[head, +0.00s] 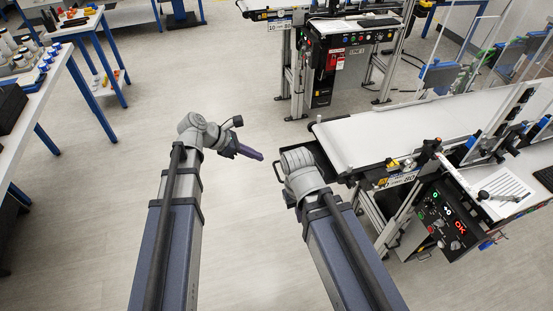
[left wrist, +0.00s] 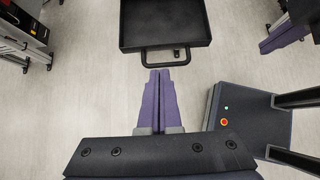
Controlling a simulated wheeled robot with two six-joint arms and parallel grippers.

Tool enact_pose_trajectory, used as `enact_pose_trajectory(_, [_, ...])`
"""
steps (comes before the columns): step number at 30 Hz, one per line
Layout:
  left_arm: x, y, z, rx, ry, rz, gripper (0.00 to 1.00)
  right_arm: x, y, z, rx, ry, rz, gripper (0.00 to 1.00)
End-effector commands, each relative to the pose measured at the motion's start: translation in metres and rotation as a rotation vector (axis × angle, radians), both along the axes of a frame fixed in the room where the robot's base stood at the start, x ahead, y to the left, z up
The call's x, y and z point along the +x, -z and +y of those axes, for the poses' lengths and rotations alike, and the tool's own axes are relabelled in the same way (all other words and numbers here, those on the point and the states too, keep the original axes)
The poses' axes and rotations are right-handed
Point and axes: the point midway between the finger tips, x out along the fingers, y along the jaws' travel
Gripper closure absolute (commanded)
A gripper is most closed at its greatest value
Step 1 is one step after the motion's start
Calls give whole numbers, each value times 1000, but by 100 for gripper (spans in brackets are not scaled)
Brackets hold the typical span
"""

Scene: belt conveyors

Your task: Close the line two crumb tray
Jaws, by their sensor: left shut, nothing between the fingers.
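A black crumb tray (left wrist: 165,27) with a bar handle (left wrist: 166,56) is at the top of the left wrist view. In the head view a black tray (head: 321,153) sticks out under the near end of the right-hand conveyor (head: 385,135), partly hidden by my right arm. My left gripper (head: 256,156) has purple fingers pressed together and empty. In the left wrist view its fingertips (left wrist: 159,72) point at the handle and appear just short of it; contact cannot be told.
A control panel (head: 446,216) with lit displays hangs on the near conveyor's side. Another conveyor (head: 340,30) stands at the back. A white workbench (head: 40,85) with several items is at left. The floor between is clear.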

Motion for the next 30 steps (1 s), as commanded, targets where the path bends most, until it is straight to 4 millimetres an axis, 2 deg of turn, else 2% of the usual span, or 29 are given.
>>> enact_pose_trajectory(7, [3, 15, -9, 1, 2, 1, 100, 0, 14, 0, 0, 0, 0, 100])
enact_pose_trajectory(19, [17, 61, -53, 2, 4, 0, 100, 0, 61, 0, 0, 0, 0, 100])
enact_pose_trajectory(24, [20, 70, -64, 2, 3, -1, 100, 0, 70, 0, 0, 0, 0, 100])
enact_pose_trajectory(30, [22, 72, -67, 2, 1, -1, 100, 0, 72, 0, 0, 0, 0, 100])
